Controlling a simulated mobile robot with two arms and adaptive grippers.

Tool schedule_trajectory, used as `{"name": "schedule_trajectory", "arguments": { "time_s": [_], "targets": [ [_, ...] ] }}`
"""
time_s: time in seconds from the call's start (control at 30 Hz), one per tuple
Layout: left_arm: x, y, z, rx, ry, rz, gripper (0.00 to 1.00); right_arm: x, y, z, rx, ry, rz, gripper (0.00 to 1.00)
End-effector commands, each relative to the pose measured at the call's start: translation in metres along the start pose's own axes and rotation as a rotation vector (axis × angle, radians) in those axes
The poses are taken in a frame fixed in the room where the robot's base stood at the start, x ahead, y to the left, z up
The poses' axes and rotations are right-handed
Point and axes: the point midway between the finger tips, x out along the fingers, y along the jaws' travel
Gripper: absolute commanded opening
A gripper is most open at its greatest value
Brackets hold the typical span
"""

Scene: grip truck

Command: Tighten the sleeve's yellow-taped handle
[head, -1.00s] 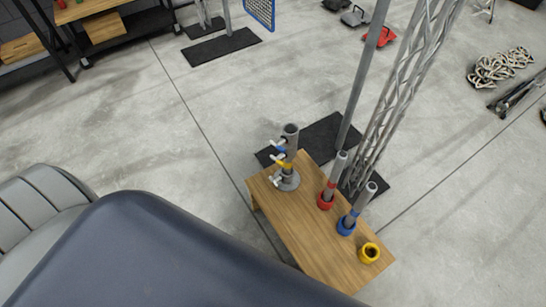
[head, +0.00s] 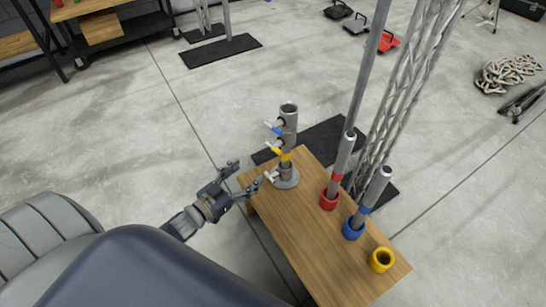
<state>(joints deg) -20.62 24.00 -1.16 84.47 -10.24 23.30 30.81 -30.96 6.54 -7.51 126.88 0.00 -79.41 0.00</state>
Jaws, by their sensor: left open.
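A grey upright sleeve (head: 287,135) on a round base plate stands at the far left end of a wooden bench (head: 304,237). Several small white handles stick out of its left side. The lowest handle (head: 271,174) sits just below the yellow tape (head: 286,157); a middle handle (head: 275,149) is just above it, and the top one (head: 273,128) is by blue tape. My left gripper (head: 250,175) is open, at the bench's left edge, with one fingertip close to the lowest handle. I cannot tell whether it touches. My right gripper is not in view.
A red-ringed grip (head: 330,198), a blue-ringed grip (head: 353,227) and a yellow ring (head: 382,260) stand along the bench's right side. A metal pole and lattice truss (head: 400,90) rise behind.

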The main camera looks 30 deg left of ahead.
Motion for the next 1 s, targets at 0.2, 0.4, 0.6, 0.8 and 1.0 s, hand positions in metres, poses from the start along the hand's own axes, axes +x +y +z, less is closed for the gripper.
{"name": "schedule_trajectory", "arguments": {
  "time_s": [0.2, 0.4, 0.6, 0.8, 1.0],
  "targets": [
    [0.007, 0.006, -0.030, 0.005, 0.104, 0.057, 0.70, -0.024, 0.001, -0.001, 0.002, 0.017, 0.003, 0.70],
    [0.021, 0.009, -0.037, 0.005, 0.119, 0.066, 0.70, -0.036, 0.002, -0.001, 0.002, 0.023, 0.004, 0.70],
    [0.055, 0.010, -0.041, 0.006, 0.119, 0.064, 0.70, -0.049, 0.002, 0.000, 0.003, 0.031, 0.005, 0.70],
    [0.088, 0.012, -0.045, 0.006, 0.118, 0.064, 0.70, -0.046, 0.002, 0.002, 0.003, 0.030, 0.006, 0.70],
    [0.108, 0.014, -0.047, 0.005, 0.116, 0.064, 0.70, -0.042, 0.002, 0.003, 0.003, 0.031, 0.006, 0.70]
  ]
}}
